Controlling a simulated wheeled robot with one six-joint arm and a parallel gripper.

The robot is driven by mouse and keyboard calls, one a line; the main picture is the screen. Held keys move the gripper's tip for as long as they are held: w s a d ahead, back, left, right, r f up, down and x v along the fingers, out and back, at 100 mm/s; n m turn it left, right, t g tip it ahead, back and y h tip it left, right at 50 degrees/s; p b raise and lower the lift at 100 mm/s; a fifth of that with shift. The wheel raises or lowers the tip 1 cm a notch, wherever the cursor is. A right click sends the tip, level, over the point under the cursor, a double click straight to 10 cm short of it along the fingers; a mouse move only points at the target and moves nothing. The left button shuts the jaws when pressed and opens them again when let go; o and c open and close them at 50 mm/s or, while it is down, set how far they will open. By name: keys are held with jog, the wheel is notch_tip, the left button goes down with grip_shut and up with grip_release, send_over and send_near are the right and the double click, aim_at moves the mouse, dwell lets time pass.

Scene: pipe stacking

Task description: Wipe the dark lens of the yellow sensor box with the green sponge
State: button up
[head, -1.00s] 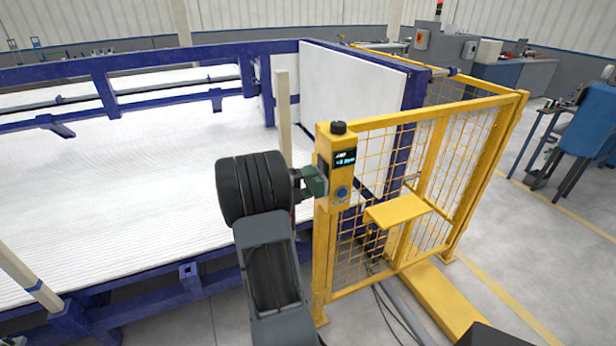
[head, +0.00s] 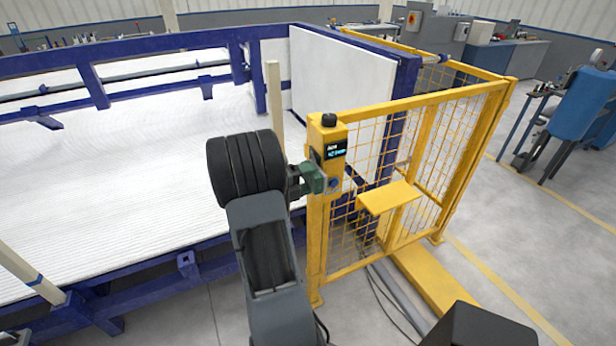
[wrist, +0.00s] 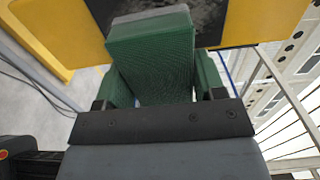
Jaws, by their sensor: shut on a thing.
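The yellow sensor box (head: 328,135) stands on a fence post, with a black knob on top and a small lit display. Its dark lens (head: 316,157) is on the left side, partly hidden by the sponge. In the wrist view the dark lens (wrist: 205,15) shows grey, patchy smudges at the top. The green sponge (head: 312,178) is beside the lower part of the lens side. In the wrist view the sponge (wrist: 150,60) overlaps the lens; I cannot tell whether they touch. My gripper (head: 296,183) is shut on the sponge, left of the box.
A yellow mesh fence (head: 400,170) with a yellow shelf (head: 389,197) extends right of the box. A wooden post (head: 274,105) rises close behind my wrist. A blue-framed white bed (head: 110,170) fills the left. Cables lie on the floor below the fence.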

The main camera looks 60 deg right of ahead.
jog(key=shift+d+r+p, duration=0.1)
jog(key=shift+r+p, duration=0.25)
jog(key=shift+r, duration=0.15)
jog(key=shift+w+d+p, duration=0.35)
jog(key=shift+w, duration=0.2)
jog(key=shift+w+d+r+p, duration=0.6)
jog(key=shift+w+d+p, duration=1)
jog(key=shift+w, duration=0.65)
jog(key=shift+s+a, duration=0.7)
jog(key=shift+s, duration=0.25)
jog(key=shift+s+a, duration=0.7)
jog(key=shift+s, duration=0.2)
jog(key=shift+s+a, duration=0.7)
jog(key=shift+s, duration=0.25)
jog(key=shift+v, duration=3)
jog(key=shift+w+a, duration=0.1)
jog(key=shift+w, duration=0.05)
